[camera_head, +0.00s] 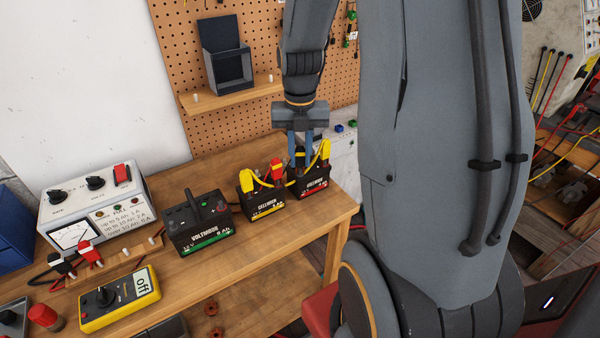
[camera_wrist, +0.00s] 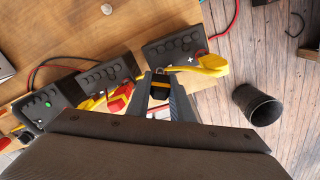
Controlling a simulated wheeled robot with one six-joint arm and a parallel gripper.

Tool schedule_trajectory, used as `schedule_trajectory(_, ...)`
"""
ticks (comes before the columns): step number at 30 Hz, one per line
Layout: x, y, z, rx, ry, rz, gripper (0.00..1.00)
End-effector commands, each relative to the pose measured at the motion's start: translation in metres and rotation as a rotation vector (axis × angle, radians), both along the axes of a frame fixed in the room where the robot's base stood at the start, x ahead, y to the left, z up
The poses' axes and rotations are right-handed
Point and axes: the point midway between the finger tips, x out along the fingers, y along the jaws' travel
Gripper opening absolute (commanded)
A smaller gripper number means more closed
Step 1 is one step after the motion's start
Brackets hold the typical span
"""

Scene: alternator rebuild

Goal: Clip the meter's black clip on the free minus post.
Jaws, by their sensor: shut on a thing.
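My gripper (camera_head: 300,158) is shut on a black clip (camera_head: 299,157) with a yellow part, at the left end of the right battery (camera_head: 314,183). In the wrist view my gripper (camera_wrist: 162,92) has the black clip (camera_wrist: 160,83) between its fingers, beside the right battery (camera_wrist: 172,50); whether it touches a post is hidden. A yellow clip (camera_head: 324,150) sits at that battery's right end, near a plus mark in the wrist view. The middle battery (camera_head: 262,203) carries a yellow clip (camera_head: 247,181) and a red clip (camera_head: 277,170). The yellow meter (camera_head: 120,300) reads "off".
A green-labelled battery (camera_head: 198,226) stands left of the middle one. A charger (camera_head: 97,205) stands further left, with a black clip (camera_head: 61,263) and a red clip (camera_head: 90,253) in front. A shelf (camera_head: 228,92) hangs behind. A dark bin (camera_wrist: 257,103) stands on the floor.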

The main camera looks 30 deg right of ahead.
Motion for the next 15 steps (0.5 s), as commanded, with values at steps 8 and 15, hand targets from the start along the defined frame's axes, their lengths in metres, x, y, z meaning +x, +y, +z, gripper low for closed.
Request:
schedule_trajectory(8,0.0001,0.0000,-0.0024,0.000,-0.001,0.000,0.09)
schedule_trajectory(15,0.0000,0.0000,-0.0023,0.000,0.000,0.000,0.42)
